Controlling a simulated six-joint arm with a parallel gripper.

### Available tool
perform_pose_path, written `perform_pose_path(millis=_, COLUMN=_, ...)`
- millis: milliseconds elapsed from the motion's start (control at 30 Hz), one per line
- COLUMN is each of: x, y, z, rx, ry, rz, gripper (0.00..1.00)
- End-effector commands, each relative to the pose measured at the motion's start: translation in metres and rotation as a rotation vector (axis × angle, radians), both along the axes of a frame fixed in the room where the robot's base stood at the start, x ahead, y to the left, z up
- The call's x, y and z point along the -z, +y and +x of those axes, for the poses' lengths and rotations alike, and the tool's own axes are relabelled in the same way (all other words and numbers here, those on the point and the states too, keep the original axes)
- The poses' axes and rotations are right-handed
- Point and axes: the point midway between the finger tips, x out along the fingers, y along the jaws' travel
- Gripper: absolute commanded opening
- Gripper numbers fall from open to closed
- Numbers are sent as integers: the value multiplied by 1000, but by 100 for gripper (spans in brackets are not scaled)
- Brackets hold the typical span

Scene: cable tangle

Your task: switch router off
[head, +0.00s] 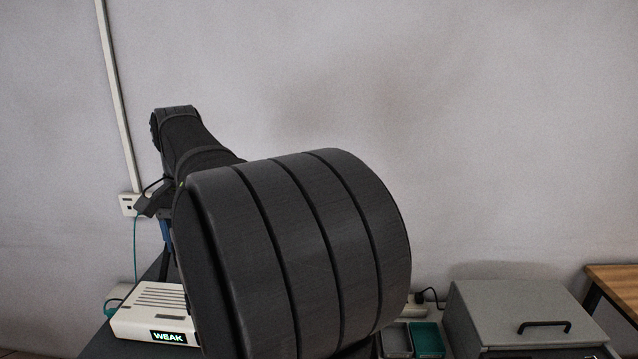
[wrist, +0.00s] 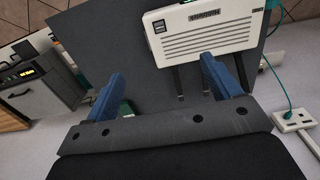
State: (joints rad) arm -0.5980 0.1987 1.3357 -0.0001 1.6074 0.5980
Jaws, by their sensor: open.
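The router (head: 150,311) is a white slatted box at the lower left of the head view, with a lit display reading "WEAK". In the wrist view the router (wrist: 200,42) lies at the top on a dark grey surface (wrist: 100,35). A small dark square (wrist: 159,26) shows near its left end; I cannot tell whether it is the switch. My gripper (wrist: 162,70) is open and empty, its two blue fingers apart and pointing toward the router's near edge. They do not appear to touch it. In the head view my arm hides most of the gripper.
A wall socket (head: 129,204) has a thin teal cable (head: 135,250) running down toward the router. At right are a teal tray (head: 427,339), a grey box with a black handle (head: 515,310) and a wooden table (head: 612,277).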

Motion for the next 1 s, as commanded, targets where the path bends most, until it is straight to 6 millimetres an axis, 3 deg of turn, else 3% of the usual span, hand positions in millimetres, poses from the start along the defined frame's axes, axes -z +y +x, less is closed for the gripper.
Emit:
perform_pose_path(millis=67, x=0, y=0, z=0, rx=0, ry=0, rz=0, gripper=67)
perform_pose_path(millis=400, x=0, y=0, z=0, rx=0, ry=0, rz=0, gripper=0)
perform_pose_path(millis=1000, x=0, y=0, z=0, rx=0, ry=0, rz=0, gripper=0)
